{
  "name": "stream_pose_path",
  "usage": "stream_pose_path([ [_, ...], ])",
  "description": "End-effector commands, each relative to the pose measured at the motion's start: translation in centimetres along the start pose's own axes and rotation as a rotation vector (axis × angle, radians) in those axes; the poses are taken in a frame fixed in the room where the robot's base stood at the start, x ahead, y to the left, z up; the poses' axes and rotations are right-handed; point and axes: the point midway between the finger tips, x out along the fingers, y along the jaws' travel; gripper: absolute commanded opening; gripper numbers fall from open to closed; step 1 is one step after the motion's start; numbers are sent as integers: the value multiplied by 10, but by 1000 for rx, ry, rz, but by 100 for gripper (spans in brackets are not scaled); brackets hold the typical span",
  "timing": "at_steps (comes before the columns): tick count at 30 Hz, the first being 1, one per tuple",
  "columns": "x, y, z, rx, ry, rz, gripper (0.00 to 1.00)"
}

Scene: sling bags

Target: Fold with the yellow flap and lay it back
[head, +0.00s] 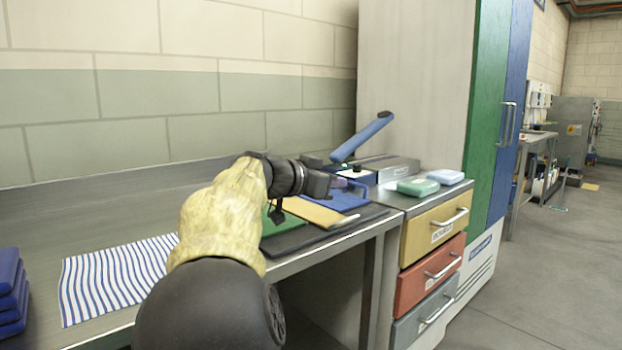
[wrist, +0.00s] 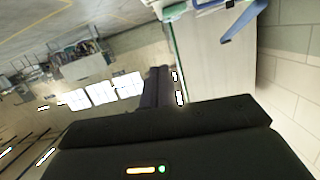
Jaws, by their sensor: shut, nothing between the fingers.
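The yellow flap (head: 312,212) lies flat on a dark board (head: 290,244) on the bench, between a green flap (head: 270,224) at left and a blue flap (head: 342,199) at right. My gripper (head: 352,186) is above the far side of the board, over the blue flap, and looks apart from the yellow flap. Its fingers are shut and empty; they also show as a dark narrow shape in the wrist view (wrist: 157,86). No flap shows in the wrist view.
A blue lever (head: 362,137) rises from a grey device behind the board. A striped cloth (head: 115,278) and a blue stack (head: 12,290) lie on the left bench. The rear left bench is clear.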

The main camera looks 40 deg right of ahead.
Motion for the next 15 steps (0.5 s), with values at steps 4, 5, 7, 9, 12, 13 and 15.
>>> stream_pose_path([
  [4,-18,1,0,0,-1,0,0],
  [5,-21,1,0,1,-1,-1,0],
  [7,-29,2,0,1,-1,0,0],
  [9,-38,2,0,1,-1,1,0],
  [12,-49,2,0,1,-1,1,0],
  [13,-53,2,-1,0,-1,1,0],
  [15,-61,2,0,1,0,1,0],
])
